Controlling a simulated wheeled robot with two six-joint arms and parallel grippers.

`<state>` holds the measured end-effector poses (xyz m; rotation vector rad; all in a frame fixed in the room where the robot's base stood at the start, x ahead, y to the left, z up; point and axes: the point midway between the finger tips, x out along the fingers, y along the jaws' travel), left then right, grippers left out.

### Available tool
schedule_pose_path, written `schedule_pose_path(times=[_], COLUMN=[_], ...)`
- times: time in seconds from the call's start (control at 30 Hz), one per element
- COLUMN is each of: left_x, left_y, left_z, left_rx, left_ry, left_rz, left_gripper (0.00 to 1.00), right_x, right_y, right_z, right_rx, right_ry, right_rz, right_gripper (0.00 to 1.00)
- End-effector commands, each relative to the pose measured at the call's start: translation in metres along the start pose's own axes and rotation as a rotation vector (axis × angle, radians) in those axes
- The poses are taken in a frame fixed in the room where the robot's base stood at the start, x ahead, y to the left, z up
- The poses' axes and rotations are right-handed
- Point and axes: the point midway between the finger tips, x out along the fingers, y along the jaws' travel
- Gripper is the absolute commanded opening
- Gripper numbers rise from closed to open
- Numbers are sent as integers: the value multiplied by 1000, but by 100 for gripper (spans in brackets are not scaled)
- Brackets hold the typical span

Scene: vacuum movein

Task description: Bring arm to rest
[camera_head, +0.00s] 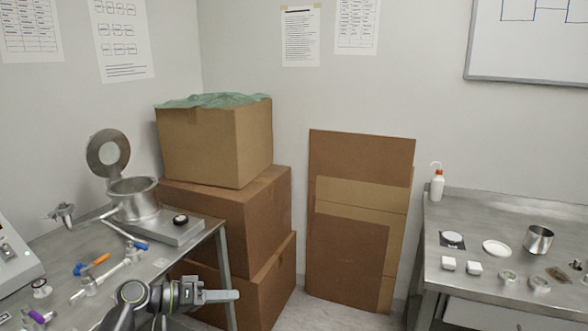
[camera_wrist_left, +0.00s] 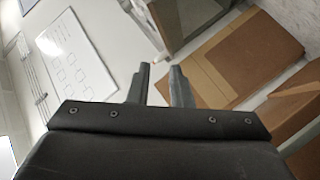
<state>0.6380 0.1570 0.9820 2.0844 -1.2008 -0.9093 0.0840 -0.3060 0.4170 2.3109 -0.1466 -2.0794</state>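My left arm comes in at the bottom left of the head view. Its gripper (camera_head: 222,296) is over the floor just past the near corner of the left steel table, in front of the cardboard boxes. In the left wrist view the two grey fingers (camera_wrist_left: 160,72) stand a little apart with nothing between them. My right gripper shows in neither view.
The left table (camera_head: 205,236) carries a steel chamber (camera_head: 134,198) with its lid up and several loose fittings. Stacked boxes (camera_head: 213,140) and leaning cardboard sheets (camera_head: 357,170) stand behind. The right table (camera_head: 460,215) holds a bottle (camera_head: 437,187) and a steel cup (camera_head: 538,240).

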Motion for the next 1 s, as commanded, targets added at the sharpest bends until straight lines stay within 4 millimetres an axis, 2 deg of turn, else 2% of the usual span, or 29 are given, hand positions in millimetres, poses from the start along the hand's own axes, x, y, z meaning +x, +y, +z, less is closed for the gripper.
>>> schedule_pose_path(times=[0.17,0.3,0.43,0.53,0.63,0.87,0.9,1.0], left_x=[-8,-29,-57,-79,-100,-129,-126,-120], left_y=[-51,-87,-108,-114,-112,-80,-103,-154], left_z=[-24,-52,-81,-104,-125,-161,-139,-83], left_rx=[62,163,299,428,575,958,931,835], left_ry=[125,252,374,465,548,689,648,544], left_rz=[-270,-501,-701,-834,-943,-1106,-1121,-1147], left_gripper=[19,19,19,19,19,19,19,19], right_x=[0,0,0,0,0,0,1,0], right_y=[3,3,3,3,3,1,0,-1], right_z=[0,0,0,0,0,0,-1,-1], right_rx=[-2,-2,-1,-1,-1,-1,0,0], right_ry=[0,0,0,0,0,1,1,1], right_rz=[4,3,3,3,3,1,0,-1], right_gripper=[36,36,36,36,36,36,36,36])
